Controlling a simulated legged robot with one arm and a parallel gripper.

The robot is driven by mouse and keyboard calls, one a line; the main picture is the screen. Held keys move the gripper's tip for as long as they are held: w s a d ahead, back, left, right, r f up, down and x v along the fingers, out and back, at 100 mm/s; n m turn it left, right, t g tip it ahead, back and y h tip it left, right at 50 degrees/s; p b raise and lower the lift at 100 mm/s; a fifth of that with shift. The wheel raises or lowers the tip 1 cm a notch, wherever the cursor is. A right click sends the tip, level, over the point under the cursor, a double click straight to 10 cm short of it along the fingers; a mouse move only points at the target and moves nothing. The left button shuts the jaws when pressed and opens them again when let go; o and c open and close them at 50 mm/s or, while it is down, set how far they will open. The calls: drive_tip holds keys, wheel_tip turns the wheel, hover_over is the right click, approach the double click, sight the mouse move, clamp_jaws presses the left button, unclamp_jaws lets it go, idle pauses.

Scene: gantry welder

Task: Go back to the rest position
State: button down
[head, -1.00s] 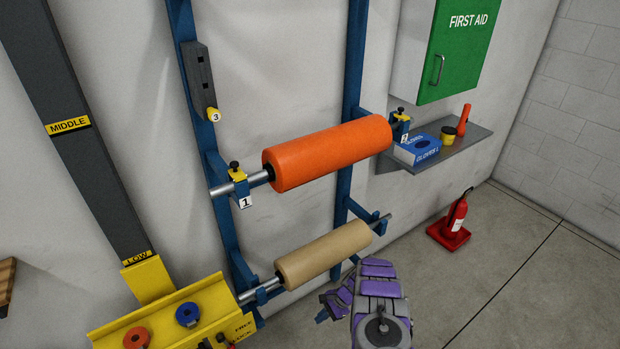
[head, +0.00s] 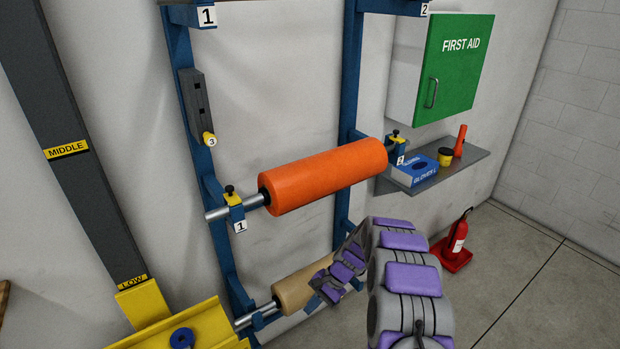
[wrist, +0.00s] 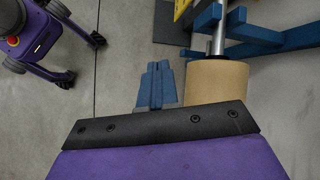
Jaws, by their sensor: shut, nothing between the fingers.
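My gripper (head: 320,298) is at the front of the lower tan roll (head: 292,290) in the head view, overlapping it in the picture. Its blue fingers (wrist: 156,86) are together and empty in the wrist view. The tan roll (wrist: 217,82) shows right of the fingers there; I cannot tell if they touch. My grey and purple arm bends up from the lower right and hides the right part of the tan roll.
An orange roll (head: 322,175) lies on the blue rack (head: 191,100) above my gripper. A shelf (head: 465,165) with a glove box (head: 412,170) is at right, below a green first aid cabinet (head: 456,65). A red extinguisher (head: 457,238) stands on open floor. A yellow tray (head: 212,325) is at lower left.

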drive_tip(key=s+d+r+n+h, duration=0.1)
drive_tip(key=s+d+r+n, duration=0.1)
drive_tip(key=s+r, duration=0.75)
drive_tip(key=s+d+r+n+h, duration=0.1)
drive_tip(key=s+r+n+h, duration=0.15)
drive_tip(key=s+r, duration=0.7)
drive_tip(key=s+d+r+n+h, duration=0.1)
drive_tip(key=s+d+r, duration=0.2)
drive_tip(key=s, duration=0.4)
drive_tip(key=s+d+r+n+h, duration=0.1)
drive_tip(key=s+d+r, duration=0.2)
drive_tip(key=s, duration=0.4)
drive_tip(key=s+d+r+n+h, duration=0.1)
drive_tip(key=s+d+r, duration=0.2)
drive_tip(key=s, duration=0.5)
drive_tip(key=shift+d+t, duration=0.4)
drive_tip(key=shift+d, duration=0.1)
drive_tip(key=shift+w+a, duration=0.1)
drive_tip(key=shift+a, duration=0.1)
